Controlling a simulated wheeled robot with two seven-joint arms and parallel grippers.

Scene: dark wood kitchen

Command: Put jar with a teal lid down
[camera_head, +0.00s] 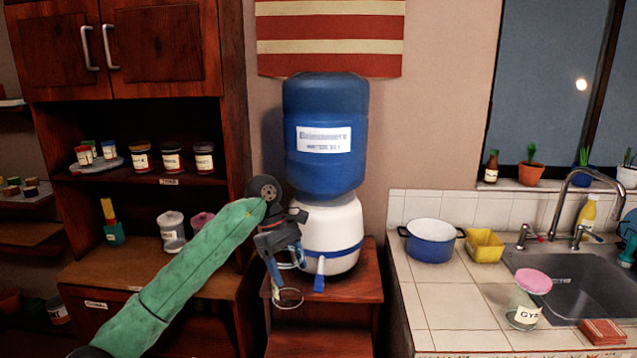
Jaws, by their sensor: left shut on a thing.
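My left gripper (284,268) is at the end of the green-sleeved arm, in front of the wooden stand and the white water dispenser. It is shut on a small clear jar (288,297), seen mostly as a pale round outline hanging below the fingers. A bit of teal shows at the jar's upper part, by the fingers, which hide most of the lid. The jar is in the air, apart from the stand top as far as I can tell. My right gripper is not in view.
The dispenser (331,238) with its blue bottle (325,135) fills most of the stand (352,290). The tiled counter (447,303) at right has free room near a blue pot (431,240) and a pink-lidded jar (525,300). The cabinet's lower shelf (112,268) has bare space.

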